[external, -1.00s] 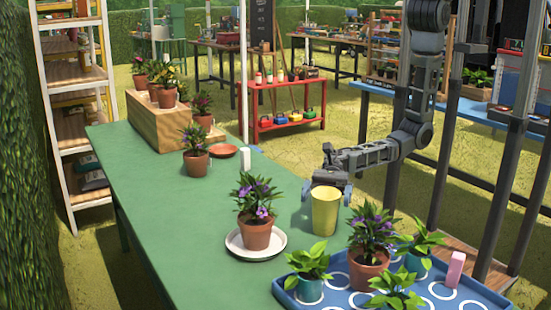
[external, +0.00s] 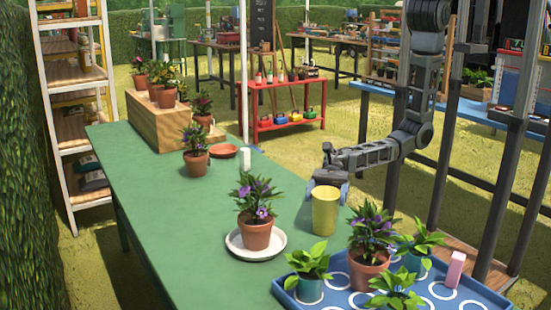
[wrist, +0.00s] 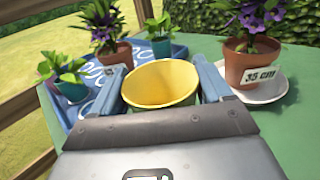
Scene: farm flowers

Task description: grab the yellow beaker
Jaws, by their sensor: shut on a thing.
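The yellow beaker (external: 325,211) stands upright on the green table near its right edge, behind the blue tray. My gripper (external: 328,192) is at the beaker in the external view, reaching in from behind it. In the wrist view the beaker (wrist: 161,83) sits between my two fingers, one on each side, and my gripper (wrist: 163,88) is shut on it. The beaker's open rim faces the wrist camera. Its lower part is hidden in the wrist view by my gripper body.
The blue tray (external: 440,289) with several potted plants and a pink block (external: 455,270) is close in front. A purple-flowered pot (external: 257,233) on a white saucer (external: 236,243) stands to the left. The table's middle (external: 165,210) is clear.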

